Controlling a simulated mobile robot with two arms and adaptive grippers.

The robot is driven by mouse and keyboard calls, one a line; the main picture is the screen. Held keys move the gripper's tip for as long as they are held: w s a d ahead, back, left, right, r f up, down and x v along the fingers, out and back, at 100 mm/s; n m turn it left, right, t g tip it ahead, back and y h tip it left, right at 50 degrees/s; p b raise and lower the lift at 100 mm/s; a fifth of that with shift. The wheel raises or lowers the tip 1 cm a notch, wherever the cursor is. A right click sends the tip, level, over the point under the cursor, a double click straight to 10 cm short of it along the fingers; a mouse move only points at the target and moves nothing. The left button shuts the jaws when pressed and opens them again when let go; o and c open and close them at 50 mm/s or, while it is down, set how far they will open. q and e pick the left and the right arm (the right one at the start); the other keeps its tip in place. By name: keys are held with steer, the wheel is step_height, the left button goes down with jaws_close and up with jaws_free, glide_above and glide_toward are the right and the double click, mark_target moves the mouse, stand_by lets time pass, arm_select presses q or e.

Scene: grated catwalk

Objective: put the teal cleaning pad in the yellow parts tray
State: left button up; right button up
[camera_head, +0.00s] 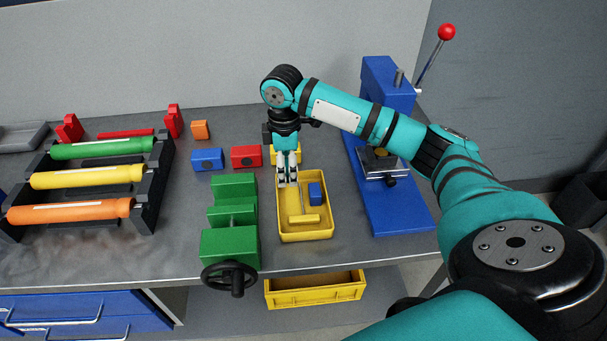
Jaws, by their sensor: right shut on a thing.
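The yellow parts tray (328,222) lies on the workbench right of the green vise. It holds a small blue block (315,194) and a yellow piece with a thin grey shaft (303,216). My right gripper (288,180) points down over the back left part of the tray. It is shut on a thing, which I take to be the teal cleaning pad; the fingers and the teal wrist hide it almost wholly. Whether it touches the tray floor I cannot tell. No other teal pad shows on the bench. My left gripper is not in view.
A green vise (232,187) stands close left of the tray. A blue press (385,205) with a red-knobbed lever stands right. Blue (208,159) and red (246,156) blocks lie behind the vise. A rack of coloured rollers (87,176) fills the left. A yellow crate (316,289) sits below.

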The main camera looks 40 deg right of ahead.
glide_above(289, 202)
step_height(289, 202, down, 5)
steer(key=shift+d+r+p, duration=0.1)
steer(key=shift+p, duration=0.2)
steer(key=shift+f+p, duration=0.35)
steer(key=shift+f, duration=2.1)
steer(key=shift+f, duration=0.15)
steer(key=o, duration=0.9)
steer(key=shift+o, duration=0.2)
step_height(289, 202, up, 12)
steer(key=shift+r+b, duration=0.2)
steer(key=shift+b, duration=0.75)
steer(key=shift+f, duration=0.1)
